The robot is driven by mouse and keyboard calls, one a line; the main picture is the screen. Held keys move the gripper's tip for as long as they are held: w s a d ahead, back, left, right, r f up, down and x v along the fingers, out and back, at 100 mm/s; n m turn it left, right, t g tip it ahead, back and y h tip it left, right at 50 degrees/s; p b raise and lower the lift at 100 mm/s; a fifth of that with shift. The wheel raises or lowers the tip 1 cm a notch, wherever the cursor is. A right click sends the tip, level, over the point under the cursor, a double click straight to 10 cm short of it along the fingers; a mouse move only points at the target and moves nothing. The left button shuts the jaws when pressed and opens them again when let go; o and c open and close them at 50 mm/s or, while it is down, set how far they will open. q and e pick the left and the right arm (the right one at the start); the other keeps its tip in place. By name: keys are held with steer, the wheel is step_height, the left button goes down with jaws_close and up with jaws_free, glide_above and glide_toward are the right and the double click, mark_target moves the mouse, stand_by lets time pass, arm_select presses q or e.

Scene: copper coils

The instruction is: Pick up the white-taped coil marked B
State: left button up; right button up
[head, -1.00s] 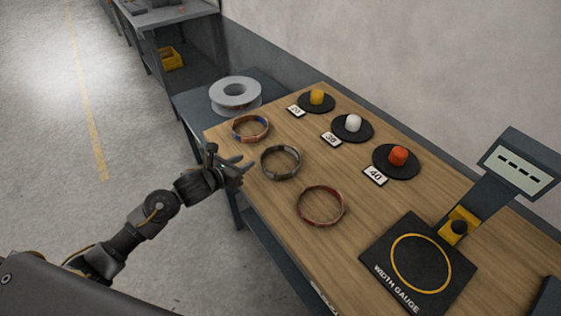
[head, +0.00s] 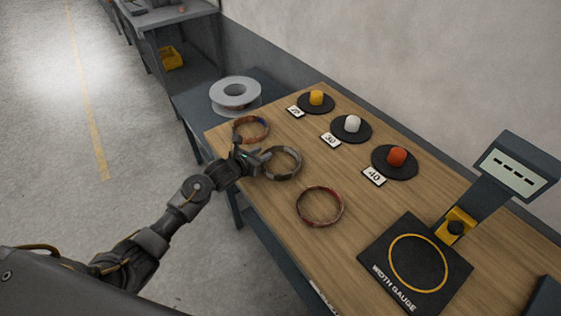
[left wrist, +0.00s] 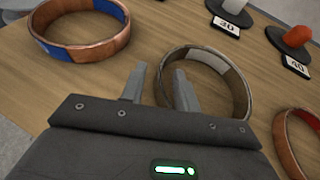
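The white-taped coil (head: 298,165) is the middle of three coils on the wooden table; pale tape shows on its band, and it also shows in the left wrist view (left wrist: 243,100). I cannot make out a letter B on it. My left gripper (head: 264,158) is at the coil's near left edge. In the left wrist view, the gripper's two fingers (left wrist: 159,88) are apart, one outside the ring and one overlapping its near left band. I cannot tell whether they touch it. My right gripper is not in view.
A blue-taped coil (left wrist: 95,50) lies left of the white-taped one, and a red-taped coil (head: 318,224) lies right. Behind are black discs with yellow (head: 316,97), white (head: 352,123) and orange (head: 397,156) pieces. A width gauge (head: 380,258) stands at right.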

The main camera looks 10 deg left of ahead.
arm_select(q)
steer(key=shift+w+d+f, duration=0.2)
steer(key=shift+w+d, duration=0.05)
steer(key=shift+w, duration=0.25)
jaws_close()
